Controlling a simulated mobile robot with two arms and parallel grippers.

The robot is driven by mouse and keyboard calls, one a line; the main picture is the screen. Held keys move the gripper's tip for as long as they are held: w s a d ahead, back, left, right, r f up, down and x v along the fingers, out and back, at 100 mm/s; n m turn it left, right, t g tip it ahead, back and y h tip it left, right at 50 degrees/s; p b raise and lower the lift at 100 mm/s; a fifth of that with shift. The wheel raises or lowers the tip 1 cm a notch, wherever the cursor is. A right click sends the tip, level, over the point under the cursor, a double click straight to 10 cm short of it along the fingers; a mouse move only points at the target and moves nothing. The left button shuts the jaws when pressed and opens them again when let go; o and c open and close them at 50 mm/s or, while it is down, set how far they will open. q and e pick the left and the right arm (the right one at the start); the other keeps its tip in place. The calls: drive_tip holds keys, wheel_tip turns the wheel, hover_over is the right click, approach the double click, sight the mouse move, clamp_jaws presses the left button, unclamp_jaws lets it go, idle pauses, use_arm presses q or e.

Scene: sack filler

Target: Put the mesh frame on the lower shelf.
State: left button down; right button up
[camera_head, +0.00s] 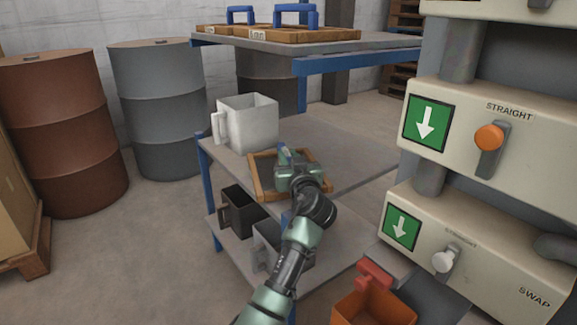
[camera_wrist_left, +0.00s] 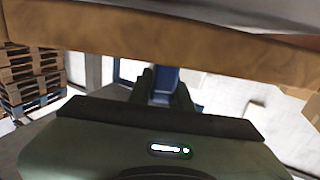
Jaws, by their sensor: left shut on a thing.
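The mesh frame (camera_head: 258,181) has a wooden rim and a blue handle, and shows in the middle of the head view. My left gripper (camera_head: 285,161) is shut on its handle and covers part of the frame. The frame is over the grey middle shelf (camera_head: 352,150), in front of the white jug; I cannot tell whether it touches the shelf. In the left wrist view, the wooden rim (camera_wrist_left: 150,42) crosses the top, and the gripper fingers (camera_wrist_left: 163,88) close on the blue handle. A lower board (camera_head: 237,247) lies beneath. My right gripper is not in view.
A white jug (camera_head: 250,122) stands behind the frame. Other blue-handled frames (camera_head: 275,34) lie on the top shelf. A dark container (camera_head: 240,210) stands on the bottom board. The machine (camera_head: 490,140) with levers rises at right, an orange bin (camera_head: 372,305) below.

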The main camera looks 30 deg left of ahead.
use_arm(q)
drive_tip(key=shift+f, duration=0.3)
drive_tip(key=shift+f, duration=0.15)
drive_tip(key=c, duration=1.3)
unclamp_jaws()
